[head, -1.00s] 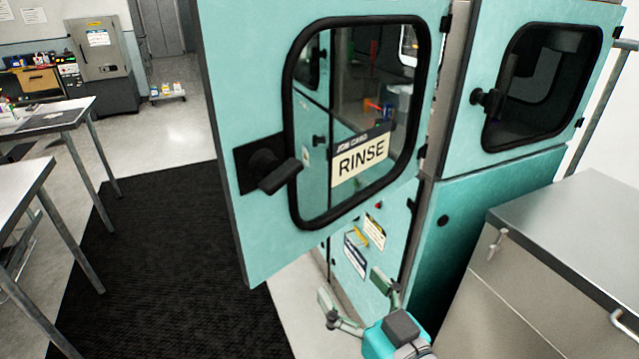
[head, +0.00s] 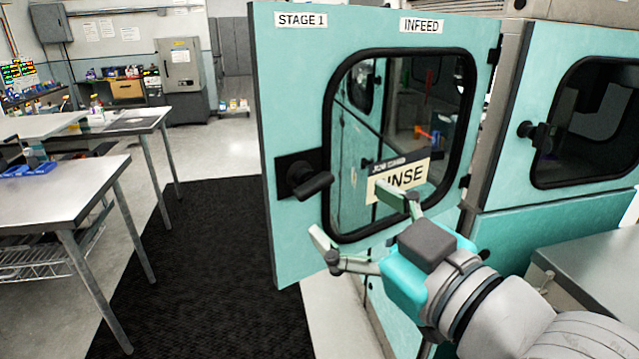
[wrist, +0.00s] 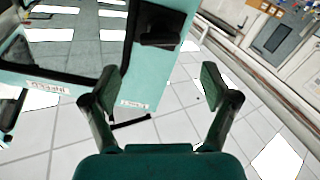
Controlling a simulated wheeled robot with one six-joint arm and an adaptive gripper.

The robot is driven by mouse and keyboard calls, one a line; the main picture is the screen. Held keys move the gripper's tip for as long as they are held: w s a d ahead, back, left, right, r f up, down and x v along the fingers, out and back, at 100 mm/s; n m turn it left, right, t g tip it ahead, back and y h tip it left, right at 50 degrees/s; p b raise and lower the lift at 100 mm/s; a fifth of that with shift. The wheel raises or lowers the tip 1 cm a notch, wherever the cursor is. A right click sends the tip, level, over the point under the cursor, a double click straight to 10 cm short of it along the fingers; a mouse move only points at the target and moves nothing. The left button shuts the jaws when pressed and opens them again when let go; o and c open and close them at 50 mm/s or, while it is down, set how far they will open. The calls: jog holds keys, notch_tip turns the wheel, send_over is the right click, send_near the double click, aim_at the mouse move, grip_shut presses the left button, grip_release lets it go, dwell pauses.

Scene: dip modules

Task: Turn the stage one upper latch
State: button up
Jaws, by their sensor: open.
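The upper door (head: 290,230) is pale teal, labelled STAGE 1 and INFEED, and stands swung out with a black-framed window. Its black latch (head: 308,181) sits on a dark plate at the door's left edge, the handle pointing right and slightly down. The latch also shows at the top of the wrist view (wrist: 160,26). My gripper (head: 362,222) is open and empty, in front of the lower part of the window, to the right of and below the latch. In the wrist view my gripper (wrist: 172,88) has its fingers spread, apart from the latch.
A neighbouring door (head: 587,120) with its own black latch (head: 532,130) is at the right. A metal-topped cabinet (head: 590,265) stands at lower right. Metal tables (head: 75,190) stand at left. The dark floor mat (head: 200,270) between is clear.

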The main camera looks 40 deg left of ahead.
aim_at(318, 187)
jog(key=x, duration=0.9)
jog(key=shift+f, duration=0.1)
